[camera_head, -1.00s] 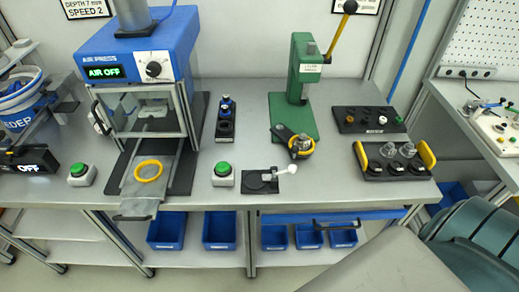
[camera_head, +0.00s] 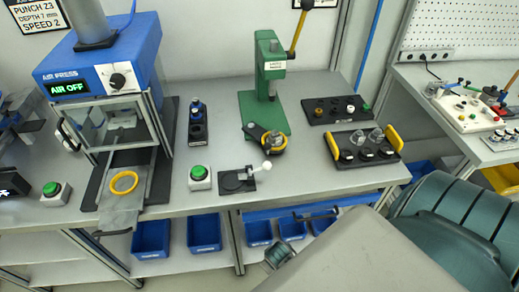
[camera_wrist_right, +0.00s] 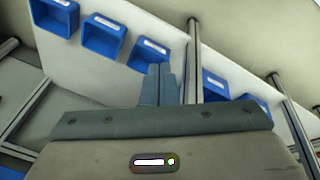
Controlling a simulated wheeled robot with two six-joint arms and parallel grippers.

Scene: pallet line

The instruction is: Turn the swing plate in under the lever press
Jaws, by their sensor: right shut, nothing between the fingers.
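The green lever press (camera_head: 270,75) stands on the bench with its yellow lever (camera_head: 299,30) raised. The dark swing plate (camera_head: 252,130) lies at the front end of the press's green base, out in front of the press head. It carries a metal part (camera_head: 273,140) with yellow around it. My right gripper (camera_head: 280,254) is low in front of the bench, below the bench top and apart from the plate. In the right wrist view its fingers (camera_wrist_right: 158,84) are together with nothing between them. My left gripper is not in view.
A small black fixture with a white-knobbed handle (camera_head: 250,178) sits in front of the plate. A black tray with yellow handles (camera_head: 336,153) and a block with knobs (camera_head: 333,110) stand to the right. The air press (camera_head: 105,75) is at left. Blue bins (camera_head: 204,233) are below.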

